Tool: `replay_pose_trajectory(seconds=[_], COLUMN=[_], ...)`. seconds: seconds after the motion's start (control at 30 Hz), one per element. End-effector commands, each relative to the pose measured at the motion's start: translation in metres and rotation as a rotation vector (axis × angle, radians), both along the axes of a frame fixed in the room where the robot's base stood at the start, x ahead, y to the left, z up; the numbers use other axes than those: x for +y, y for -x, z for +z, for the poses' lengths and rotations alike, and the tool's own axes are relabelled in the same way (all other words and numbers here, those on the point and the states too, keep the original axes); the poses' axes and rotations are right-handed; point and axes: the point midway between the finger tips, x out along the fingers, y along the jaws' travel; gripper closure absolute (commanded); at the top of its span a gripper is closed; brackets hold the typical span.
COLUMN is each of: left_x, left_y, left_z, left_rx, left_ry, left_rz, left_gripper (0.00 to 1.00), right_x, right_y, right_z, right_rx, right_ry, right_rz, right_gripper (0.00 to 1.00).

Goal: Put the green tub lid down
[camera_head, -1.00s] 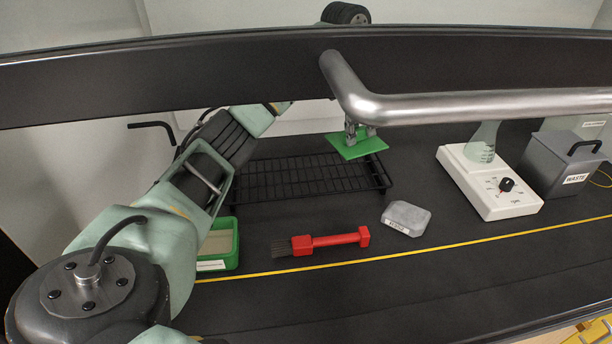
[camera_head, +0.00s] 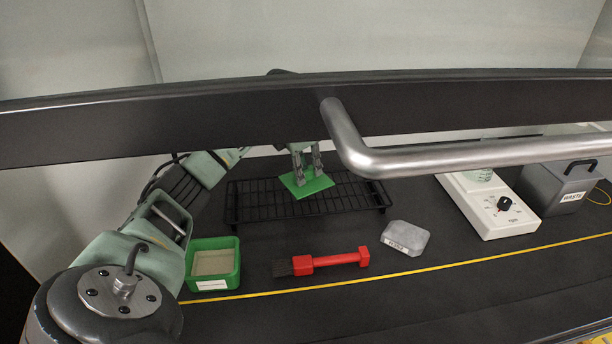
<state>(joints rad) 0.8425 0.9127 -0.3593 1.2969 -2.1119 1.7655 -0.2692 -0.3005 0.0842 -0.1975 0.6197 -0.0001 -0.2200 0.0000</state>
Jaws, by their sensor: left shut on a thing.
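The green tub lid (camera_head: 306,186) is a flat green plate near the middle of the head view. My left gripper (camera_head: 306,172) is shut on it from above. The lid shows in front of the black wire rack (camera_head: 345,196); I cannot tell whether it touches the rack or hangs just above it. The open green tub (camera_head: 213,266) stands at the left on the dark bench, with pale material inside and a white label on its front. The upper part of my left gripper is hidden behind a dark beam. My right gripper is not in view.
A red-handled brush (camera_head: 330,260) and a grey labelled block (camera_head: 405,238) lie in front of the rack. A white device with a dial (camera_head: 488,207) and a grey waste bin (camera_head: 556,188) stand at the right. A dark beam (camera_head: 230,113) with a metal handle (camera_head: 440,156) crosses the view.

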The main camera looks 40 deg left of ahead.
Motion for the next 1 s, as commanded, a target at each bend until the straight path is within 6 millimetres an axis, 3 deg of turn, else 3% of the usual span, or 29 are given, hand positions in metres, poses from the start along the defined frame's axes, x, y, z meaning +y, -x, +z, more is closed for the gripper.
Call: replay_pose_trajectory(seconds=[0.2,0.57,0.6,0.8,1.0], left_x=[-0.001,0.000,-0.001,-0.001,-0.001], left_y=[0.000,0.000,0.000,0.000,0.000], left_z=[-0.025,-0.030,-0.030,-0.030,-0.030], left_rx=[0.000,0.000,0.000,0.001,0.002], left_ry=[0.001,0.000,0.000,0.000,0.000], left_rz=[-0.001,-0.001,-0.001,-0.001,-0.001], left_gripper=[1.00,1.00,0.87,0.69,0.69], right_x=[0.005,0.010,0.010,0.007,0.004], right_y=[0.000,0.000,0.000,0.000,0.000], right_z=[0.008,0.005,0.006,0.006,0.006], right_rx=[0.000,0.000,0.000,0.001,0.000], right_ry=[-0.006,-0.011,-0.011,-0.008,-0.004], right_rz=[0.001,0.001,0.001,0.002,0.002], right_gripper=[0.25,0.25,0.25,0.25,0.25])
